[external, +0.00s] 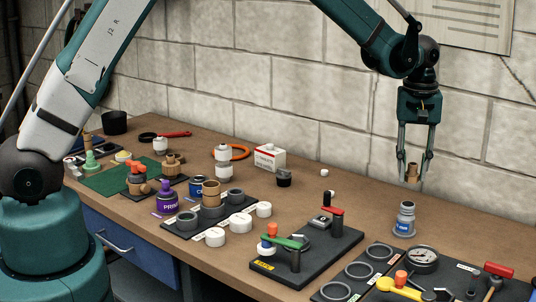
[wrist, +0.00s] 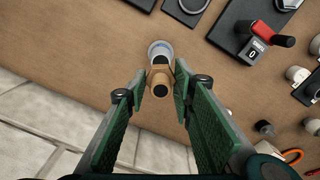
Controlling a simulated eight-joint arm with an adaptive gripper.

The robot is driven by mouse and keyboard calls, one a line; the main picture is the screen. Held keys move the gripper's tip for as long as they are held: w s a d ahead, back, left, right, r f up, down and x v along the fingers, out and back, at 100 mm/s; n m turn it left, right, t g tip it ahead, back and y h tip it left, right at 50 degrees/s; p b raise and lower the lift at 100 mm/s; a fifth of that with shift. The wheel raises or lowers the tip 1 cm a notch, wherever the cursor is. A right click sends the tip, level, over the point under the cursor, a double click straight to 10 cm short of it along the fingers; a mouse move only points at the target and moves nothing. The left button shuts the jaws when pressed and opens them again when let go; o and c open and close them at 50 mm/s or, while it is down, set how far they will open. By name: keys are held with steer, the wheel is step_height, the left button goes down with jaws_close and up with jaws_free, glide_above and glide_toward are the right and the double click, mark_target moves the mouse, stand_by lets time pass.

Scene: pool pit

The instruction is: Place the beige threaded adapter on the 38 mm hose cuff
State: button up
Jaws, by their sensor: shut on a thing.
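My gripper (external: 413,180) is shut on the beige threaded adapter (external: 413,171), holding it upright in the air at the right of the external view. The adapter also shows between the fingertips in the wrist view (wrist: 160,76). A grey stepped fitting with a blue label (external: 404,219), apparently the hose cuff, stands on the bench below and slightly left of the adapter. Its label is too small to read. In the wrist view, its pale rim (wrist: 159,48) shows just beyond the adapter, partly hidden by it. Adapter and cuff are apart in the external view.
A black board with red-handled and green-handled valves (external: 305,255) lies left of the cuff. A board with grey rings and a gauge (external: 423,260) lies in front. Bench space right of the cuff is clear. The block wall (external: 330,120) stands behind.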

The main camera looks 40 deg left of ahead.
mark_target(410, 163)
steer(key=shift+f, duration=1.35)
steer(key=shift+f, duration=0.15)
steer(key=shift+f, duration=1.7)
steer(key=shift+f, duration=0.2)
steer(key=o, duration=0.9)
steer(key=shift+r, duration=0.2)
step_height(410, 163, up, 12)
